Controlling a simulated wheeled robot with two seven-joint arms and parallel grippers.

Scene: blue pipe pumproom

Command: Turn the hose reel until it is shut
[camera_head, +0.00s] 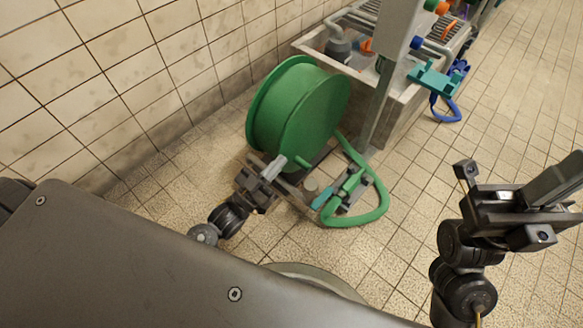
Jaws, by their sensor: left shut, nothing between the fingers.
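The hose reel (318,112) is a green drum with round side discs, standing on the tiled floor against the wall. A short green peg (303,163) sticks out low on its near disc. My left gripper (275,166) is shut and empty at the reel's lower front, close to the peg; I cannot tell whether it touches. The green hose (380,198) loops from the reel onto the floor at the right, with a nozzle that has a teal part (323,199). My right gripper (552,182) is far right of the reel, over the floor; its finger opening is unclear.
A grey trough (398,112) with pipes and a post (385,85) stands right behind the reel. A teal bracket (432,80) and a blue hose (447,110) hang on its right. The tiled wall (110,85) is close on the left. Floor between hose and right gripper is clear.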

